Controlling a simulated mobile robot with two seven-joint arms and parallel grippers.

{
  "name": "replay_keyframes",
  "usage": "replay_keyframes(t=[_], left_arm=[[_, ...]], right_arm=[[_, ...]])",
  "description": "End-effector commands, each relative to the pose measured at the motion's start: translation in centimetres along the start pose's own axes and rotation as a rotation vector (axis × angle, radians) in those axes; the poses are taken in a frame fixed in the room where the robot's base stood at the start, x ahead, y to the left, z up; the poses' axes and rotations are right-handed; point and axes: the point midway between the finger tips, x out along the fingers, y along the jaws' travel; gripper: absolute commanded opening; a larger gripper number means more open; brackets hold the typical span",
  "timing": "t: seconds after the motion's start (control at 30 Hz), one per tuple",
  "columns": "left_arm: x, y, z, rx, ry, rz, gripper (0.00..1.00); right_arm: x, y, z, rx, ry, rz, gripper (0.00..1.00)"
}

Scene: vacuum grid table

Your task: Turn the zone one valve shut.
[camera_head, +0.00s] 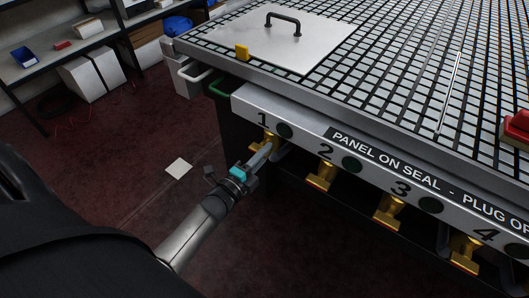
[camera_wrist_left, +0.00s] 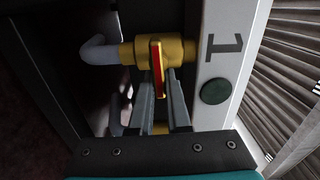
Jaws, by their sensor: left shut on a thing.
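The zone one valve (camera_head: 271,138) is a brass valve under the table's front panel, below the number 1. In the left wrist view the brass valve body (camera_wrist_left: 180,49) carries a red-and-yellow lever (camera_wrist_left: 156,70), which runs up and down in the picture, across the body. My left gripper (camera_head: 265,152) reaches in from the lower left. In the wrist view its fingers (camera_wrist_left: 160,88) are shut on the lever, one on each side. The fingers hide part of the valve in the head view. My right gripper is not in view.
Several similar brass valves, such as valve two (camera_head: 321,176), line the panel (camera_head: 300,132) to the right. A grid table top (camera_head: 400,60) holds a metal plate (camera_head: 270,45) with a black handle. A red button (camera_head: 520,121) sits at the right edge. Shelves (camera_head: 60,50) stand behind left.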

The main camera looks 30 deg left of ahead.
Motion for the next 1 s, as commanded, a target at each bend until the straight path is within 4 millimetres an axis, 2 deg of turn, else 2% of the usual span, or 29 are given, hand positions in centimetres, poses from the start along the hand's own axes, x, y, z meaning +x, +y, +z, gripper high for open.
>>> replay_keyframes(t=[0.63,0.67,0.7,0.9,1.0], left_arm=[[-0.04,0.16,-0.01,0.051,0.0,0.002,0.0],[-0.04,0.16,-0.01,0.051,0.0,0.002,0.17],[-0.04,0.16,-0.01,0.051,0.0,0.002,0.22],[-0.03,0.13,0.0,0.049,0.0,0.001,0.44],[-0.02,0.12,0.01,0.049,0.0,0.001,0.45]], right_arm=[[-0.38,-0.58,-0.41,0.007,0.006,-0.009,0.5],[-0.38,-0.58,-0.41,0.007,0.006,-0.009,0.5],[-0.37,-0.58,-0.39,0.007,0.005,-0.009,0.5],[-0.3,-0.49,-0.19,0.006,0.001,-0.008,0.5],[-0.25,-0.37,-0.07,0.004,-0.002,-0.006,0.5]])
